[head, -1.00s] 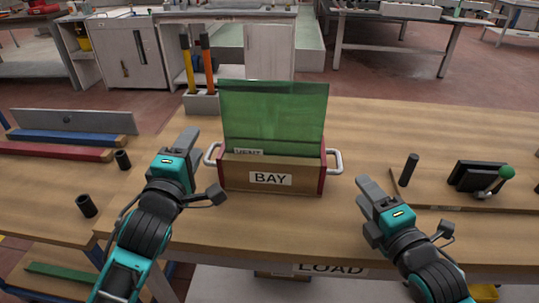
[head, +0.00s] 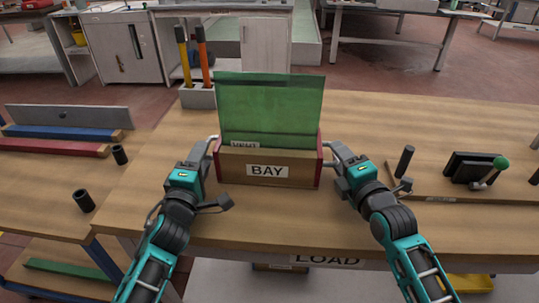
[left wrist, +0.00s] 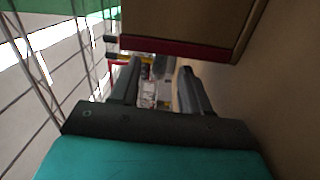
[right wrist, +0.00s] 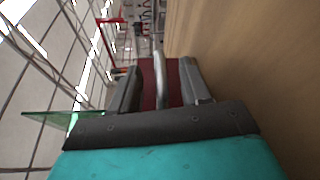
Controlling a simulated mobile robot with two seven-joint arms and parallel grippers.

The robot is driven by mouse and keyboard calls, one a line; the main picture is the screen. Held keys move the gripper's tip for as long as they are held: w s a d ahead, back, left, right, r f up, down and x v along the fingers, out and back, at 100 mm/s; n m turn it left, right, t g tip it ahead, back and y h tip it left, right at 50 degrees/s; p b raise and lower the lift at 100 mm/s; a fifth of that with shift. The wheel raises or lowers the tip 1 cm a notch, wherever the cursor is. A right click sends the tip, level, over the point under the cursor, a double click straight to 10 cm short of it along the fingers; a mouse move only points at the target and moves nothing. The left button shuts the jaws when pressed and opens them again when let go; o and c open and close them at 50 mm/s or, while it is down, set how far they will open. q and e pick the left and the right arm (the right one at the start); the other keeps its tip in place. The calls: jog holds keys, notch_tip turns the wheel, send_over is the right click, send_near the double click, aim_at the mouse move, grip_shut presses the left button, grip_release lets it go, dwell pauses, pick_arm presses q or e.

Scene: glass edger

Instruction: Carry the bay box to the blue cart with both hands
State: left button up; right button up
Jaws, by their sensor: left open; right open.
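The bay box (head: 235,166) stands upright on the wooden bench, with a "BAY" label in front, red ends and a green glass sheet (head: 270,108) rising from it. My left gripper (head: 202,152) is open beside the box's left handle (head: 213,146); in the left wrist view the box's red edge (left wrist: 175,46) is beyond the fingers, and no handle is clear between them. My right gripper (head: 340,153) is open at the right end. The right wrist view shows the pale right handle (right wrist: 158,80) between its open fingers. A blue-framed wooden stand (head: 50,180) at left may be the blue cart.
A grey holder (head: 198,97) with orange- and yellow-handled tools stands behind the box. At right are a black post (head: 404,161) and a black device (head: 470,168) with a green knob. Dark cylinders (head: 84,201) stand at left. The bench front (head: 265,228) is clear.

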pick_arm(q)
jog(key=shift+w+d+r, duration=0.15)
jog(key=shift+w, duration=1.6)
pick_arm(e)
jog(key=shift+x, duration=1.5)
pick_arm(q)
grip_shut()
pick_arm(e)
grip_shut()
pick_arm(q)
jog(key=shift+r, duration=0.2)
pick_arm(e)
jog(key=shift+r, duration=0.35)
